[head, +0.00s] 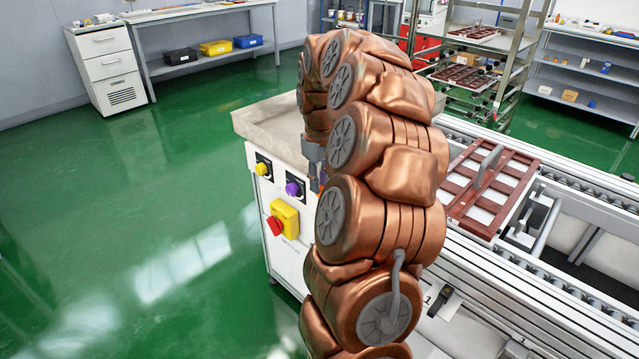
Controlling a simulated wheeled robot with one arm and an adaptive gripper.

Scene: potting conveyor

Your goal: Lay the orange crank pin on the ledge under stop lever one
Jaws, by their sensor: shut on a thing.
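My gripper (314,172) points down beside the front of the white control cabinet, partly hidden by my copper arm. A small orange bit, the crank pin (322,178), shows at its fingertips, and the gripper is shut on it. Most of the pin is hidden. A small black lever (440,299) stands on the conveyor's near side, right of my arm, beside a white label that seems to read 1. It looks like stop lever one. A pale surface lies around the lever's foot; I cannot make out the ledge clearly. My gripper is well left of and apart from the lever.
A red-brown gridded tray (530,160) with a grey upright handle sits on the conveyor. Green floor at left is clear.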

